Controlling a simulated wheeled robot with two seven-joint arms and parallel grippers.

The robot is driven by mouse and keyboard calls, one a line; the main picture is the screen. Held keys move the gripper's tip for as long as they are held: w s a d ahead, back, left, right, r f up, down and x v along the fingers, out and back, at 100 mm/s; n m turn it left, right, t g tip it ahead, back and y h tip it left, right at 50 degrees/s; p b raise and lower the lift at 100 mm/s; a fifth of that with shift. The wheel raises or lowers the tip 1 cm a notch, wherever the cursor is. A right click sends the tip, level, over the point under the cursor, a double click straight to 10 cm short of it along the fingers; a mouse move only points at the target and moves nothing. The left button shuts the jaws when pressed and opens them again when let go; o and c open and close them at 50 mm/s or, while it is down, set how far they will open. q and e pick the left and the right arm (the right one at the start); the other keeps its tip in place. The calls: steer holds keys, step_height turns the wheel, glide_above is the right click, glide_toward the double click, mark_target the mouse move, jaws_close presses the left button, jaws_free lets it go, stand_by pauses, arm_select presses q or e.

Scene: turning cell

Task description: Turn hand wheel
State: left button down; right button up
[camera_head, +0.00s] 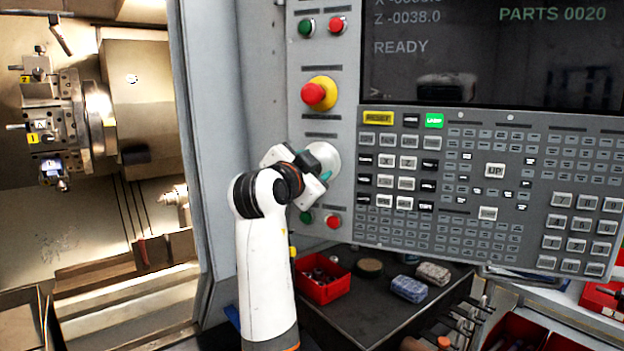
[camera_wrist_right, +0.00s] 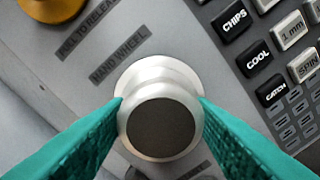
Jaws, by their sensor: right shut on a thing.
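The hand wheel (camera_head: 325,159) is a round silver knob on the left strip of the control panel, below the red emergency button. In the right wrist view the hand wheel (camera_wrist_right: 160,120) shows its dark round face and silver rim, under a label reading HAND WHEEL. My right gripper (camera_head: 318,172) is at the wheel. In the wrist view its two green fingers (camera_wrist_right: 160,110) press on the left and right sides of the knob. My left gripper is not in view.
The emergency button (camera_head: 314,94) is above the wheel; green and red buttons (camera_head: 333,222) sit just below. The keypad (camera_head: 480,190) is close on the right. A red bin (camera_head: 322,284) and cloths (camera_head: 409,288) lie on the dark tray below. The lathe turret (camera_head: 48,120) is at left.

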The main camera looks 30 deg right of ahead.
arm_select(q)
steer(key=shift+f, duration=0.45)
arm_select(e)
steer(key=shift+m, duration=0.5)
steer(key=o, duration=1)
steer(key=shift+c, duration=0.2)
